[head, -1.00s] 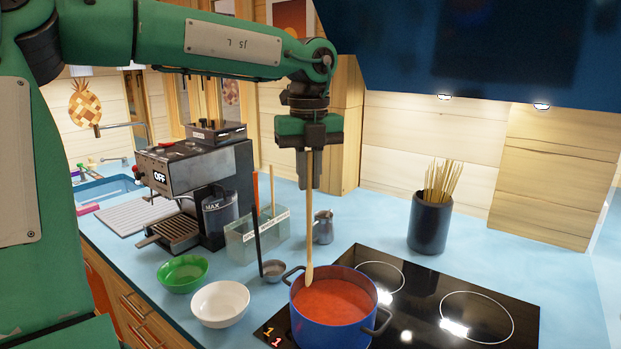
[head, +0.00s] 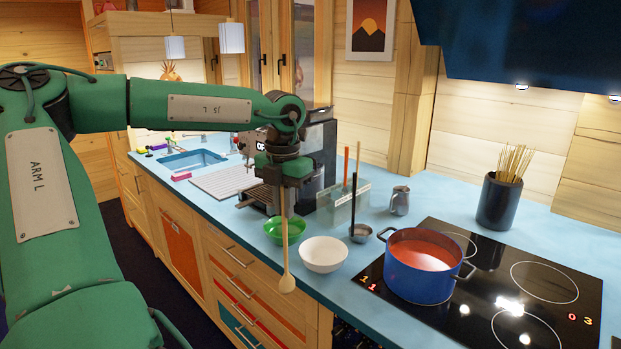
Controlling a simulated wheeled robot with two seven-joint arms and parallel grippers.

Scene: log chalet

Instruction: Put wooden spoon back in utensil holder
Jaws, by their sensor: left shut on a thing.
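My left gripper (head: 284,192) is shut on the top of the wooden spoon (head: 284,240). The spoon hangs nearly upright with its bowl end down, clear of the pot, and in the picture its bowl is in front of the drawers below the counter edge. A low clear box with a label strip (head: 346,211), which looks like the utensil holder, stands on the counter to the right of the gripper. A wooden handle and a black-handled ladle show at it; the ladle's metal cup (head: 361,235) is at its front. My right gripper is not in view.
A white bowl (head: 324,255) and a green bowl (head: 289,232) stand near the counter's front edge. A blue pot (head: 420,289) of red sauce sits on the black hob. A small metal jug (head: 400,203), a dark pot of thin sticks (head: 497,204) and a coffee machine (head: 318,152) stand behind.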

